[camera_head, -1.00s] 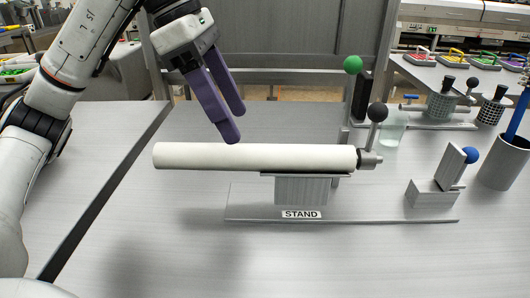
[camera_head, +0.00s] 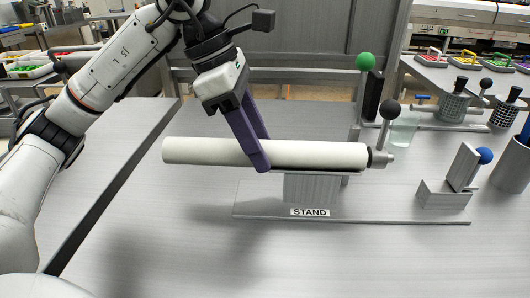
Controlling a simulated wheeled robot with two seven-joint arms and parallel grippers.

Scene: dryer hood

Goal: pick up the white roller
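The white roller (camera_head: 320,154) lies level on the grey stand (camera_head: 312,188), which bears a "STAND" label. Its plain end sticks out to the left, and a metal end with a black ball knob (camera_head: 389,108) is on the right. My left gripper (camera_head: 264,160) is at the roller's middle, left of the stand block. One purple finger passes in front of the roller and the other is behind it, mostly hidden. The fingers straddle the roller; whether they touch it on both sides I cannot tell. My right gripper is not in view.
A green ball knob (camera_head: 366,61) on a dark post stands behind the roller's right end. A clear glass (camera_head: 403,131) is beside it. A metal block with a blue knob (camera_head: 485,155) and a grey cup (camera_head: 514,164) are at the right. The table's left front is clear.

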